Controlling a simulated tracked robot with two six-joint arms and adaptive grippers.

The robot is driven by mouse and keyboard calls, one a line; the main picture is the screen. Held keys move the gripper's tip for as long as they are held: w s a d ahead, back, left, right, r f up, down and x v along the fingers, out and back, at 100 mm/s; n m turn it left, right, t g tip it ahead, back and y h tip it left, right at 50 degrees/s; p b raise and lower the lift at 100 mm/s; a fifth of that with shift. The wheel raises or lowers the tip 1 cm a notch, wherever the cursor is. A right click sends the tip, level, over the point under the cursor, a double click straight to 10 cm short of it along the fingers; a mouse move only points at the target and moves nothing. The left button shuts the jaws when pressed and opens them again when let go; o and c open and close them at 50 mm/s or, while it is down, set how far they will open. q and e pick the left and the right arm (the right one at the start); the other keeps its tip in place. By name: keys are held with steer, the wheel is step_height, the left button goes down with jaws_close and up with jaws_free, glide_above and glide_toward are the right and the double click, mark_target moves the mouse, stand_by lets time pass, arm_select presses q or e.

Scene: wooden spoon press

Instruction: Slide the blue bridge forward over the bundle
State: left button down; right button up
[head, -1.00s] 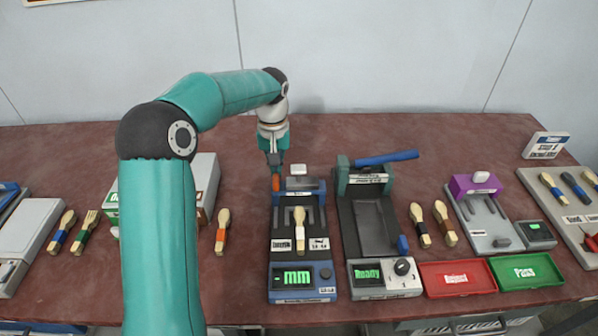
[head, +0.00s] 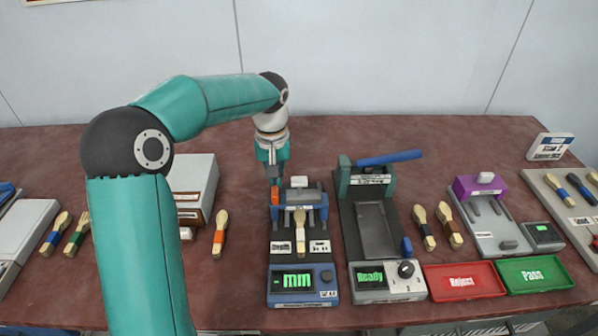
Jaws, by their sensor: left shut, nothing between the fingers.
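The blue bridge (head: 313,197) stands across the rails at the back part of a dark gauge base (head: 284,258), with a white block on top. A pale wooden spoon-shaped bundle (head: 300,238) lies lengthwise on the base in front of it. The bridge's front edge is close to the bundle's far end; I cannot tell whether it overlaps it. My left gripper (head: 273,178) points down at the bridge's left rear corner, shut and empty. An orange piece (head: 275,195) shows just below its fingertips; whether they touch the bridge is unclear. My right gripper is out of view.
A green-posted press (head: 366,181) with a blue lever stands close on the right. A loose spoon (head: 220,233) and grey box (head: 195,173) lie left. Red (head: 462,281) and green (head: 533,273) trays are farther right. The table behind the gauge is clear.

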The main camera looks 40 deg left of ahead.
arm_select(q)
steer(key=shift+s+d+b, duration=0.5)
steer(key=shift+s+d, duration=0.05)
steer(key=shift+s, duration=0.15)
steer(key=shift+w+a+r+p, duration=0.1)
steer(key=shift+w+a+p, duration=0.35)
steer(key=shift+p, duration=0.3)
step_height(320, 180, up, 7)
steer(key=p, duration=0.6)
